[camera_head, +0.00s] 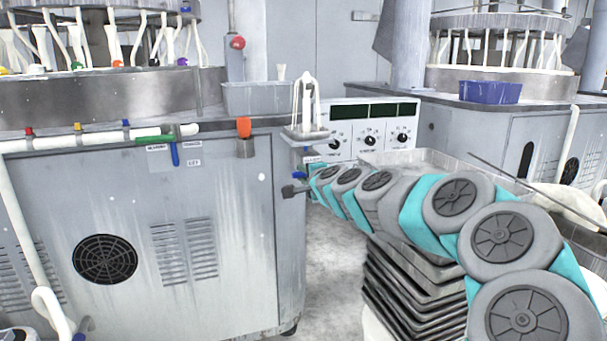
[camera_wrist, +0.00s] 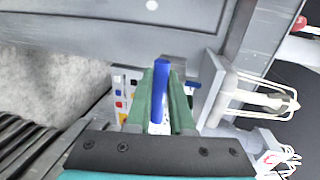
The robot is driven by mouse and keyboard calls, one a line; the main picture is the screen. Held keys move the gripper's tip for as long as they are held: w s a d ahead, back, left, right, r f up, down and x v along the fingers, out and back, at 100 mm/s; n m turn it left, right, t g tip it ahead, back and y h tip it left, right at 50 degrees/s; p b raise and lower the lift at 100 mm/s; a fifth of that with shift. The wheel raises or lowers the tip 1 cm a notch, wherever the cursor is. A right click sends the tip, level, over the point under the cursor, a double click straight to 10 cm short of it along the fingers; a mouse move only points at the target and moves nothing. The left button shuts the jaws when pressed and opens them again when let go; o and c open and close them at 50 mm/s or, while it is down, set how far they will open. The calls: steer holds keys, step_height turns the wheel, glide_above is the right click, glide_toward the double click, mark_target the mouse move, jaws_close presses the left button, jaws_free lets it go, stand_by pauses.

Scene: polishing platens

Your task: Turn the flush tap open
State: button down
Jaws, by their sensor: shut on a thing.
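A blue lever (camera_wrist: 159,98), which looks like the flush tap's handle, stands between the two green fingers of my gripper (camera_wrist: 161,90) in the wrist view. My gripper is shut on it, one finger along each side. The tap's body is mostly hidden behind the fingers. In the head view my arm reaches to the right side of the grey cabinet (camera_head: 150,240), where a small blue part (camera_head: 299,175) shows beside the arm's end. The fingers cannot be made out clearly there.
A white wire rack (camera_head: 306,100) stands on a small shelf above the arm's end. A control box (camera_head: 365,125) with dials stands behind. Stacked grey trays (camera_head: 400,290) lie below my arm. Another blue lever (camera_head: 175,155) hangs from the white pipe on the cabinet front.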

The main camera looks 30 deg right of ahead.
steer(key=shift+r, duration=0.1)
stand_by(0.4)
steer(key=c, duration=0.8)
jaws_free()
steer(key=v, duration=0.7)
steer(key=shift+s+r+b, duration=0.1)
steer(key=shift+s+b, duration=0.2)
steer(key=shift+s, duration=0.1)
steer(key=shift+a, duration=0.1)
